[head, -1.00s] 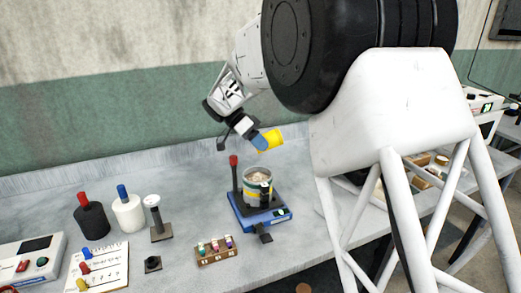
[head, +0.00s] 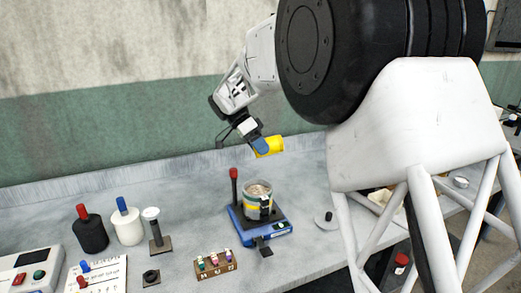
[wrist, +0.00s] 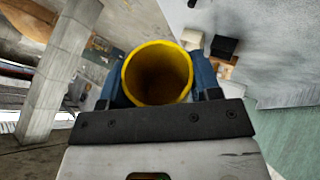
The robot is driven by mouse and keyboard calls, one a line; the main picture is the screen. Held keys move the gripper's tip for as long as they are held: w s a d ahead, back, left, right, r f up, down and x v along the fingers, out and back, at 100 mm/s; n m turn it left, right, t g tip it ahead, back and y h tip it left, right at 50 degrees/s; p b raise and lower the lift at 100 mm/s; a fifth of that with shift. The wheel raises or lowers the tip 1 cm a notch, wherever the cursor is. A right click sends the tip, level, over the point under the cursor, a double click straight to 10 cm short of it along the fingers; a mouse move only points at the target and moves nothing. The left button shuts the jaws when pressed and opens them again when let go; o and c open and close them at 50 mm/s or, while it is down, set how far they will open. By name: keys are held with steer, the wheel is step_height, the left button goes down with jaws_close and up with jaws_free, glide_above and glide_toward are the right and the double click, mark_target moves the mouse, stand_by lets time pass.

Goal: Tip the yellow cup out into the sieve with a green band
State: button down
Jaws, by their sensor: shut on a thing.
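My gripper (head: 259,146) has blue fingers and is shut on the yellow cup (head: 269,147). The cup lies on its side in the air, above the round vessel, apart from it. In the wrist view the yellow cup's rim (wrist: 128,82) surrounds a brown, shaded inside; I cannot tell whether anything is left in it. The round vessel (head: 249,199), with yellow and dark green on its side, appears to be the sieve with the green band. It stands upright on a blue device, with pale, grainy stuff at its top.
The blue device (head: 246,227) has a red-topped post (head: 234,174) beside the vessel. A rack of small vials (head: 215,265) stands in front. Black (head: 91,232) and white (head: 127,224) bottles and a small stand (head: 157,238) are at left. Bare table lies between them.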

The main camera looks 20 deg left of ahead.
steer(key=g+y, duration=0.1)
steer(key=y, duration=0.1)
steer(key=n+g+y, duration=0.1)
steer(key=y, duration=0.1)
steer(key=shift+r+g, duration=0.3)
steer(key=shift+r, duration=0.05)
stand_by(0.3)
steer(key=g+y, duration=0.1)
steer(key=n+g+y, duration=0.1)
steer(key=y, duration=0.1)
steer(key=shift+r+n+g+y, duration=0.3)
steer(key=shift+g, duration=0.1)
steer(key=shift+r+n+g+y, duration=0.2)
steer(key=shift+n+g+y, duration=0.1)
steer(key=shift+g+y, duration=0.5)
steer(key=shift+g+y, duration=0.5)
steer(key=shift+y, duration=0.2)
steer(key=n+g+y, duration=0.1)
steer(key=r+n+g+y, duration=0.1)
steer(key=g+y, duration=0.1)
steer(key=shift+w+f, duration=0.1)
